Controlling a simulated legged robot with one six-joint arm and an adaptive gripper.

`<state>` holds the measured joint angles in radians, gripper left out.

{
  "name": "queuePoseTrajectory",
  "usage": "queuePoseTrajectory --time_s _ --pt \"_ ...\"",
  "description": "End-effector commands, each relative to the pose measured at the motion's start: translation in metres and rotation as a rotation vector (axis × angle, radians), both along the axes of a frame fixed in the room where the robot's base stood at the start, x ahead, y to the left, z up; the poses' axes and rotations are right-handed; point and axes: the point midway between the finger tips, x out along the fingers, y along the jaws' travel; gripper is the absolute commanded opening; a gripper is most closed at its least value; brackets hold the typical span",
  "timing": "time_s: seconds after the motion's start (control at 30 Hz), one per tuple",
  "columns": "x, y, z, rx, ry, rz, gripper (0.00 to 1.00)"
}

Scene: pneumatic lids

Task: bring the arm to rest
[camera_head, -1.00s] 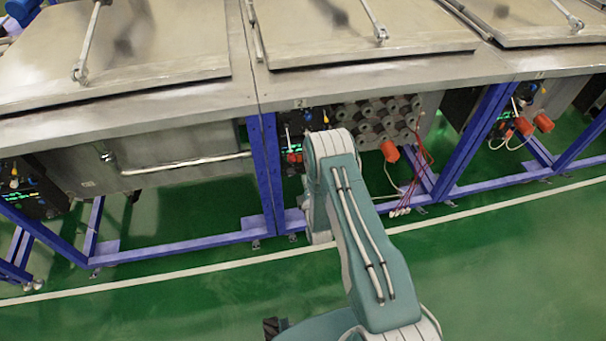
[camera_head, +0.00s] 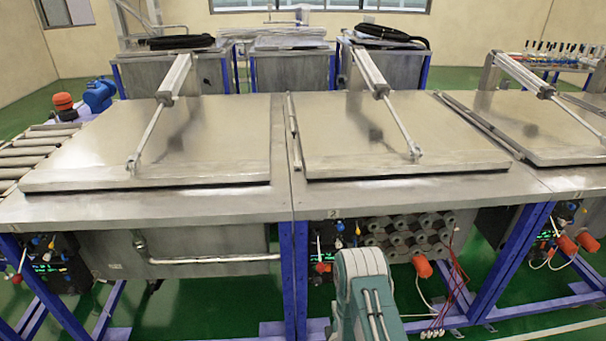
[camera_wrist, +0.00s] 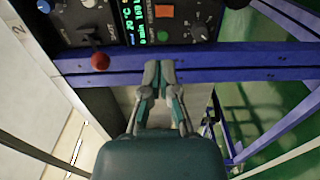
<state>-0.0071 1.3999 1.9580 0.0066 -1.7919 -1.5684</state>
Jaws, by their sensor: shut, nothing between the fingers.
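My gripper (camera_wrist: 160,86) shows in the wrist view with its two fingers shut and nothing between them. Its fingertips appear in front of a blue frame beam (camera_wrist: 225,66), below a dark control panel (camera_wrist: 130,22) with green digits, knobs and a red ball-ended lever (camera_wrist: 100,61). I cannot tell whether the fingertips touch the beam. In the head view my teal and white arm (camera_head: 362,290) rises from the bottom edge in front of the tank marked 2. The gripper is hidden there.
Metal tanks with closed lids (camera_head: 385,140) stand in a row on blue frames (camera_head: 510,260). Pneumatic cylinders (camera_head: 370,75) attach to the lids. An orange connector (camera_head: 422,266) and red cables hang right of my arm. A roller conveyor (camera_head: 35,150) is at the left.

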Motion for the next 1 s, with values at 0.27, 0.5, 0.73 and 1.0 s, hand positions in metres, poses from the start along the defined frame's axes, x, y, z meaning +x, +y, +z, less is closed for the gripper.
queuePoseTrajectory --time_s 0.27,0.5,0.73,1.0 --pt "0.043 0.0 0.057 0.142 0.086 -0.006 0.0" --pt "0.07 0.0 0.122 0.317 0.207 -0.033 0.0" --pt "0.074 0.0 0.19 0.488 0.32 -0.079 0.0" --pt "0.049 -0.001 0.268 0.691 0.454 -0.164 0.0"
